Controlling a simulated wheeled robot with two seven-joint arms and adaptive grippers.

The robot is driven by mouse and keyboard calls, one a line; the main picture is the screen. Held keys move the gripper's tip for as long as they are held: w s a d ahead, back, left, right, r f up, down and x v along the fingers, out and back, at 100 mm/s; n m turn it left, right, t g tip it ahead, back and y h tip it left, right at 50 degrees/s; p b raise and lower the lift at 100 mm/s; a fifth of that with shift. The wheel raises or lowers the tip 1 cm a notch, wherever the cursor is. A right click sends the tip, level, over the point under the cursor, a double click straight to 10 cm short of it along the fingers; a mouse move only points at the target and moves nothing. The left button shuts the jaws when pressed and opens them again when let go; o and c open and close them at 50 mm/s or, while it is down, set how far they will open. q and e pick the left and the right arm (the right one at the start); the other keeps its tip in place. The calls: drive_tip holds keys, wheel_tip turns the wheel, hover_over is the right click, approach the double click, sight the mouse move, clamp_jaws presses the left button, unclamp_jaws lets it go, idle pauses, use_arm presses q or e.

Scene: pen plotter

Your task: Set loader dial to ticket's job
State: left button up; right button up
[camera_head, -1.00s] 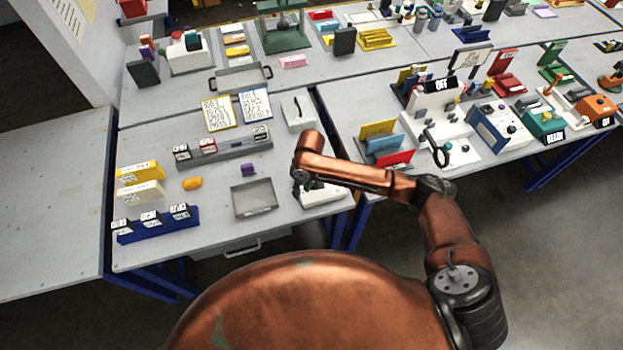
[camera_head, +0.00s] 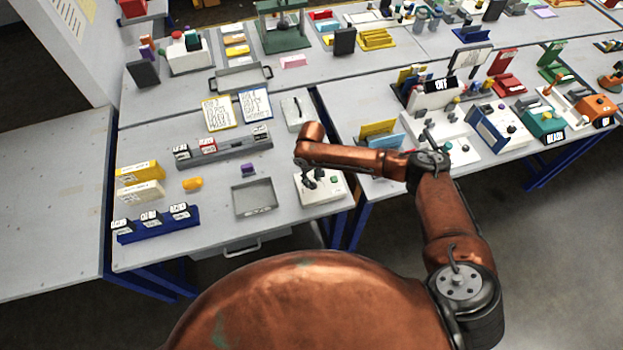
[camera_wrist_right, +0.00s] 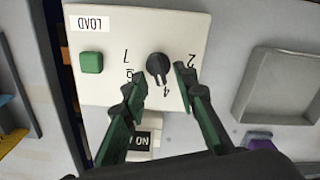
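The white loader box (camera_head: 325,196) stands at the front right of the near table. In the right wrist view its panel (camera_wrist_right: 115,30) carries a "LOAD" label, a green button (camera_wrist_right: 91,62) and a black dial knob (camera_wrist_right: 158,65). Printed numbers surround the knob and appear upside down; 2, 4 and 7 are readable. I cannot tell surely which one it points at. My right gripper (camera_wrist_right: 160,77) is open, its dark green-edged fingers on either side of the knob, with gaps visible. Two written sheets (camera_head: 219,112) (camera_head: 255,104) lie behind; their text is too small to read.
A grey tray (camera_head: 254,197) lies left of the loader box. A grey rack (camera_head: 224,149), a blue rack (camera_head: 158,224), yellow and cream cards (camera_head: 140,172) and a purple block (camera_head: 248,169) stand farther left. An "ON" sign (camera_wrist_right: 152,143) sits beside the panel.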

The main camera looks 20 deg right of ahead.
clamp_jaws()
idle(0.3)
idle(0.5)
drive_tip(key=n+p, duration=0.2)
drive_tip(key=n, duration=0.1)
drive_tip(key=shift+s+a, duration=0.15)
drive_tip(key=n+p, duration=0.2)
drive_tip(key=n, duration=0.1)
drive_tip(key=shift+s+a+n, duration=0.1)
drive_tip(key=shift+n, duration=0.2)
drive_tip(key=n+p, duration=0.1)
drive_tip(key=n, duration=0.3)
drive_tip(key=shift+s+n, duration=0.15)
drive_tip(key=shift+n, duration=0.15)
drive_tip(key=n, duration=0.4)
drive_tip(key=shift+s+a+n+p, duration=0.1)
drive_tip(key=shift+s+n+p, duration=0.05)
drive_tip(key=shift+n+p, duration=0.2)
